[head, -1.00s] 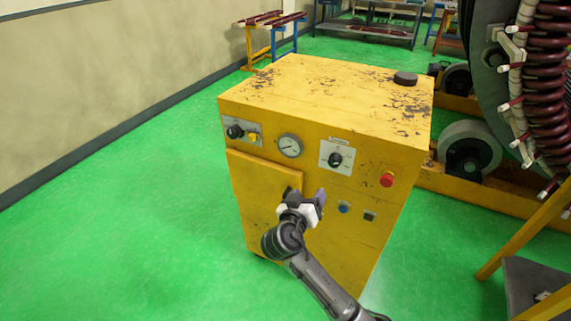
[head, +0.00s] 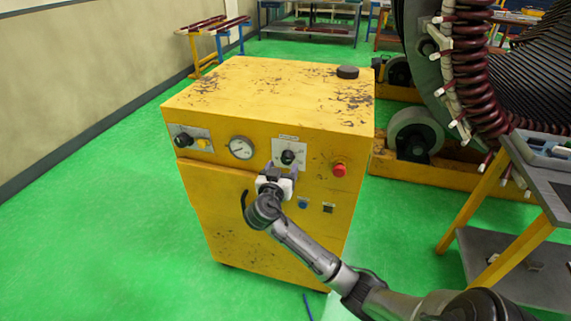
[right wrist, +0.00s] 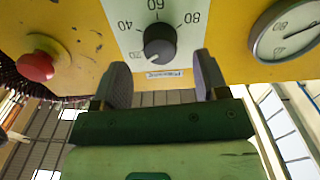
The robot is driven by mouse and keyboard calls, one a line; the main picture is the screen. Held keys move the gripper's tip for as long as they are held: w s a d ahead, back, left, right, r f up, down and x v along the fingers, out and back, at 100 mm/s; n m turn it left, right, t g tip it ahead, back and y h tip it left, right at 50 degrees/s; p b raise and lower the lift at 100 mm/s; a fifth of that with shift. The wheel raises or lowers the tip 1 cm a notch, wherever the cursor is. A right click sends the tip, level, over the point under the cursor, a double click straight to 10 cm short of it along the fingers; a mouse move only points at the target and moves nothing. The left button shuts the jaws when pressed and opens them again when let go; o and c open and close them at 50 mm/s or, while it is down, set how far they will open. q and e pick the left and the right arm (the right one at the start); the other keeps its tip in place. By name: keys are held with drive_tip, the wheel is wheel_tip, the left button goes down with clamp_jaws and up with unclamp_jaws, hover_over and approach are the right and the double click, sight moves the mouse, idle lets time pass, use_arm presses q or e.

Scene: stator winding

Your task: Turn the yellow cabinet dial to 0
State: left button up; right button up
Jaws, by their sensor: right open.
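The yellow cabinet (head: 250,98) stands upright on the green floor. Its black dial (head: 288,157) sits on a white plate on the front, and also shows in the right wrist view (right wrist: 160,43). There, numbers including 20, 40, 60 and 80 surround the dial. A small light mark sits at the knob's lower left, but I cannot read its exact setting. My right gripper (head: 278,174) is just below the dial, pointing at the panel. In the right wrist view its two fingers (right wrist: 163,82) are spread and empty, and appear apart from the knob. My left gripper is out of view.
A round gauge (head: 241,148) sits left of the dial and a red button (head: 339,169) right of it. The cabinet door handle (head: 245,202) is below left. A grey-topped table (head: 559,204) and large stator (head: 430,77) stand to the right. Floor at left is clear.

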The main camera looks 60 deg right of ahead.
sight(286, 161)
drive_tip(key=shift+x, duration=1.85)
drive_tip(key=shift+c, duration=0.2)
drive_tip(key=c, duration=0.9)
